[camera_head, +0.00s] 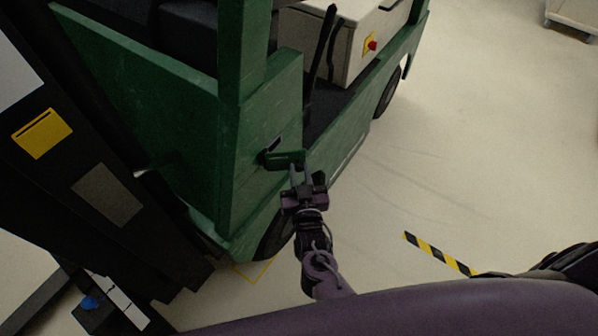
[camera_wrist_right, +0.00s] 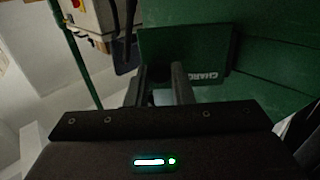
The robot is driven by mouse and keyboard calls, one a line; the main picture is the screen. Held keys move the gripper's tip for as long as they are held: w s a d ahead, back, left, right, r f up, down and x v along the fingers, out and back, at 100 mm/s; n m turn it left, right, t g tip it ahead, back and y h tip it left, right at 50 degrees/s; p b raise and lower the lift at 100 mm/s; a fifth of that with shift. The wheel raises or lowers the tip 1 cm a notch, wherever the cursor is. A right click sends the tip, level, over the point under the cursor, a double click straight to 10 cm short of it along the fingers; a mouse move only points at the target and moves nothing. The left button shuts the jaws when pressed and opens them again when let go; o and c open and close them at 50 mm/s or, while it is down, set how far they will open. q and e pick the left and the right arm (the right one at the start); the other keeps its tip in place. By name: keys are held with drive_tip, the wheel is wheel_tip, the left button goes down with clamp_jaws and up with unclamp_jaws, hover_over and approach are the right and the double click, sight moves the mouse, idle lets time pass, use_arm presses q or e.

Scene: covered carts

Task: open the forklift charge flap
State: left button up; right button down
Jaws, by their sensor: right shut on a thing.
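The green forklift (camera_head: 150,100) fills the left and middle of the head view. Its charge flap (camera_head: 285,159) stands out from the green side panel, with a dark recess (camera_head: 271,150) beside it. In the right wrist view the flap (camera_wrist_right: 183,50) is a green plate with white lettering starting "CHARG", tilted away from the body. My right gripper (camera_head: 298,173) is shut on the flap's edge; its two fingers (camera_wrist_right: 160,78) meet the plate in the wrist view. The exact grip is partly hidden. My left gripper is not in view.
A pale box with a red button (camera_head: 372,45) sits on the forklift. Dark mast parts (camera_head: 105,190) stand at the left. Black-yellow tape (camera_head: 438,253) marks the floor. The floor (camera_head: 480,150) to the right is clear; a cart (camera_head: 574,14) stands far off.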

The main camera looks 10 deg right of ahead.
drive_tip(key=shift+r, duration=0.1)
drive_tip(key=c, duration=1.3)
unclamp_jaws()
drive_tip(key=shift+w, duration=0.1)
drive_tip(key=s, duration=0.2)
drive_tip(key=s+b, duration=0.1)
drive_tip(key=s, duration=0.4)
drive_tip(key=shift+s+a, duration=0.4)
